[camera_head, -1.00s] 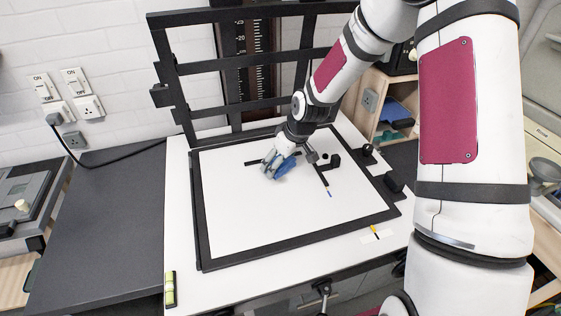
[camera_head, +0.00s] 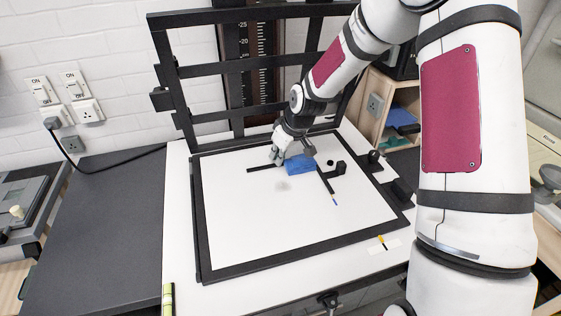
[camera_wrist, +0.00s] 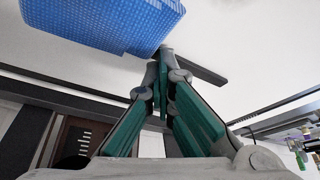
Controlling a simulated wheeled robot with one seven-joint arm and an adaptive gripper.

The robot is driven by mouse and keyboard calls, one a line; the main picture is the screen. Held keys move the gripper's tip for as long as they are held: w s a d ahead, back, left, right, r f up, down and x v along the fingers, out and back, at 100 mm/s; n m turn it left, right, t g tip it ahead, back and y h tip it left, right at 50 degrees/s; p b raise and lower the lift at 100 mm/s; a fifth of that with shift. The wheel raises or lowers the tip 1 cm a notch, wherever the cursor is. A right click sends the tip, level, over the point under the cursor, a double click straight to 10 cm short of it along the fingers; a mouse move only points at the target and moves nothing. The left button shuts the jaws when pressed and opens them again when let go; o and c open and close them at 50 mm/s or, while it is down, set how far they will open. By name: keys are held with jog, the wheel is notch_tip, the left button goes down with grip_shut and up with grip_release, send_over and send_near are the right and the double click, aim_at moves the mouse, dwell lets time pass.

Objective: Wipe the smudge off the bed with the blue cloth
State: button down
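The blue cloth (camera_head: 299,165) is over the far middle part of the white bed (camera_head: 300,222). It also fills the upper left of the wrist view (camera_wrist: 105,22). My gripper (camera_head: 276,157) is at the cloth's left side in the head view. In the wrist view its fingers (camera_wrist: 163,55) come together at the cloth's edge and appear shut on it. The pinched part is hidden by the fingertips. A faint grey smudge (camera_head: 283,186) shows on the bed, just nearer the camera than the cloth and slightly left of it.
A black frame (camera_head: 196,225) borders the bed. A thin dark bar (camera_head: 326,184) and black blocks (camera_head: 340,168) lie right of the cloth. The black upright lattice (camera_head: 215,68) stands behind. The near half of the bed is clear.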

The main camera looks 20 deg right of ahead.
jog(key=shift+s+d+r+p, duration=0.15)
jog(key=shift+d+r+p, duration=0.1)
jog(key=shift+r, duration=0.3)
jog(key=shift+s+d+r+p, duration=0.15)
jog(key=shift+d+r+p, duration=0.1)
jog(key=shift+r, duration=0.25)
jog(key=r, duration=0.2)
jog(key=r+p, duration=0.1)
jog(key=r, duration=0.1)
jog(key=shift+a+r, duration=0.2)
jog(key=shift+r, duration=0.15)
